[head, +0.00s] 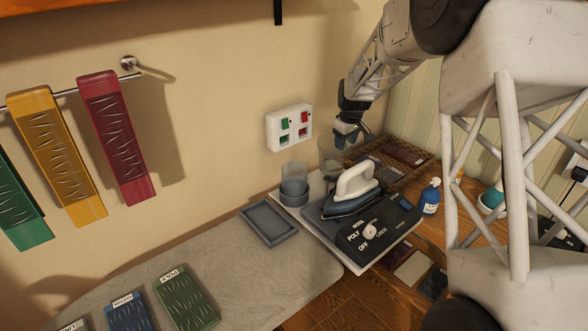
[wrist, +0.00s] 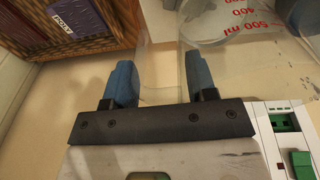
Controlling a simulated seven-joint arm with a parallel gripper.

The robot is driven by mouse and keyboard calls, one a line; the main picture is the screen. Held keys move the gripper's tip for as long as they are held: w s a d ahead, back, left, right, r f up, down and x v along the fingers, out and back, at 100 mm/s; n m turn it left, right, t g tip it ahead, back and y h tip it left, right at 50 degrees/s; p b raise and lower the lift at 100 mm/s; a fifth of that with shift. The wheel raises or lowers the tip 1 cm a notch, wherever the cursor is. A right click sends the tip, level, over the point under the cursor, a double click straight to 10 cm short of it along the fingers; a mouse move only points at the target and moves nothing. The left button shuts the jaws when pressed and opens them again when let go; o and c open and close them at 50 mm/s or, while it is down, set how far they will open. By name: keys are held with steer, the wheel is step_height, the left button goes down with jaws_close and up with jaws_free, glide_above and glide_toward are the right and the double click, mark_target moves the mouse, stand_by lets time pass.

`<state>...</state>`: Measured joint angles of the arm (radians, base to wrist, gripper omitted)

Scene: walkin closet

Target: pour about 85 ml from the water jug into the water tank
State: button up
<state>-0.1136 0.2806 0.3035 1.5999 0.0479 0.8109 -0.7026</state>
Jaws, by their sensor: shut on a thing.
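The water jug (head: 329,156) is clear, with red ml markings, and shows faintly in the head view beside my gripper (head: 347,137). In the wrist view the jug (wrist: 235,62) fills the upper right, and my gripper's (wrist: 160,82) blue fingers are closed on its clear side or handle. The jug is held in the air near the wall; its exact tilt and water level are hard to tell. A clear cup-like vessel with a grey lower part, which looks like the water tank (head: 294,188), stands at the back left of the iron station, left of and below the jug.
The iron (head: 352,190) rests on the station (head: 385,243) with its dial. A grey tray (head: 269,222) lies left of it. A wall switch box (head: 289,127) is close behind the jug. A wicker tray (head: 405,160) and blue bottle (head: 429,197) are to the right.

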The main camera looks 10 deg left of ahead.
steer(key=shift+w+d+f, duration=0.1)
steer(key=shift+f, duration=0.15)
stand_by(0.5)
